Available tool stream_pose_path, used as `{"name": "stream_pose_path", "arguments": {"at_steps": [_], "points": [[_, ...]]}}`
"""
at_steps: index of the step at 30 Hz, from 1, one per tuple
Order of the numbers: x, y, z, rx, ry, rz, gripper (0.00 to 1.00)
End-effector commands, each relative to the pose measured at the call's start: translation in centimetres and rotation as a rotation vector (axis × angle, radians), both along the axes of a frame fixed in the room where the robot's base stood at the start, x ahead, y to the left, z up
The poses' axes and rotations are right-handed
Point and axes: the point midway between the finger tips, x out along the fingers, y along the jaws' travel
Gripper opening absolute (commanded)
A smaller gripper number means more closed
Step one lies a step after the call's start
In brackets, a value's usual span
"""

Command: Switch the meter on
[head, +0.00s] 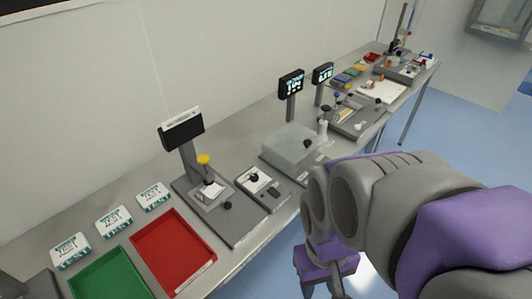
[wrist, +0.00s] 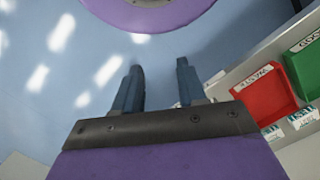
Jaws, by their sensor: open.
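Several bench instruments stand on the long grey table; which one is the meter I cannot tell for sure. The nearest has a post-mounted display (head: 181,130) that looks dark with a white strip, above a grey base (head: 237,226) with a yellow-topped part (head: 204,160). A small grey unit with a black knob (head: 263,187) sits just right of it. Two farther displays, one (head: 291,85) and another (head: 322,73), are lit. My gripper (wrist: 160,77) is open and empty, above the blue floor and away from the table; its fingertips are not clear in the head view.
A red tray (head: 172,251) and a green tray (head: 110,276) lie at the table's near end, with several labelled white packs (head: 113,220) behind them. A clear-covered box (head: 292,146) stands mid-table. The floor (head: 451,155) beside the table is open.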

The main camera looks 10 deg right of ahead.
Motion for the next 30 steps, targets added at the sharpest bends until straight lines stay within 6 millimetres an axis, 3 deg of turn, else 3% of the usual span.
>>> {"name": "stream_pose_path", "arguments": {"at_steps": [4,16,24,30], "points": [[5.1,0.0,0.9,0.011,-0.017,0.075,0.53],[20.1,-0.1,1.4,0.038,-0.074,0.300,0.53],[29.6,-0.4,-0.5,0.047,-0.105,0.442,0.53],[35.4,-0.8,-2.5,0.047,-0.128,0.533,0.53]]}}
